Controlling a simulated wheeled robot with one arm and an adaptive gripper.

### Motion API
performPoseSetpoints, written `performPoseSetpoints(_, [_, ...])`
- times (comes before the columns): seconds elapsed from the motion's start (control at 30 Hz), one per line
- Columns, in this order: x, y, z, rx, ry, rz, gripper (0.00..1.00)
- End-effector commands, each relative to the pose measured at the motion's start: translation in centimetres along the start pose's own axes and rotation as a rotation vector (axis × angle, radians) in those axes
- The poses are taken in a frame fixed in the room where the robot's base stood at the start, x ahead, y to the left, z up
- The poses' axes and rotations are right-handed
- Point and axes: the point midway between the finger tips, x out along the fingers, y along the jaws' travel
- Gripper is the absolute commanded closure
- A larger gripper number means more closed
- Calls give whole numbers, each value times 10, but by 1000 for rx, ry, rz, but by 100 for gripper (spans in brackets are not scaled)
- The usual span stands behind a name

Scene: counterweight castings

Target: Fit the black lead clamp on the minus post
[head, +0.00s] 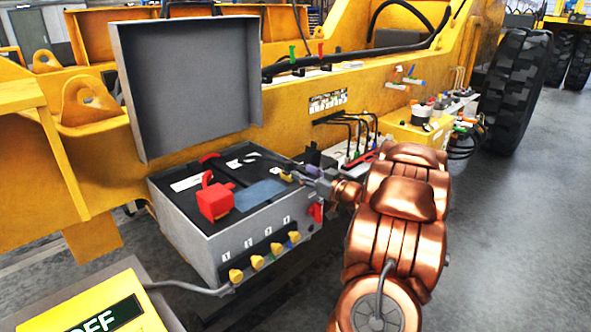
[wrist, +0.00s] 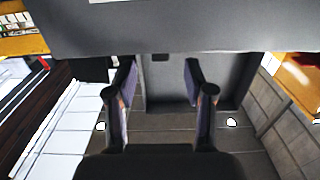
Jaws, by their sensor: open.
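The battery (head: 235,172) has a black top and sits in an open grey box (head: 195,235) in the head view. A red boxy cover (head: 214,200) stands on its top at the left. I cannot clearly make out the black lead clamp or the minus post. A small brownish piece (head: 285,177) shows near the battery's right end, too small to name. My gripper (head: 312,172) is at the right end of the box, at about rim height. In the wrist view my gripper (wrist: 160,75) is open, with nothing seen between its fingers and grey surfaces beyond them.
The box's raised lid (head: 187,85) stands behind it. Several yellow knobs (head: 257,262) line its front. A yellow OFF panel (head: 95,305) is at lower left. A yellow unit (head: 412,132) with cables stands right of the box. Grey floor (head: 520,240) is clear at right.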

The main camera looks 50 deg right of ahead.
Motion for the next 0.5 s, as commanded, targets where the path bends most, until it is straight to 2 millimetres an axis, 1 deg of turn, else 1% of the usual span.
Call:
performPoseSetpoints(0.03, [-10, 1, 0, 0, -1, 4, 47])
performPoseSetpoints(0.2, [-33, 1, 0, -1, 1, 1, 47])
performPoseSetpoints(0.33, [-45, 1, 0, -1, -1, 2, 47])
performPoseSetpoints(0.5, [-53, 0, 0, 0, 0, 1, 47])
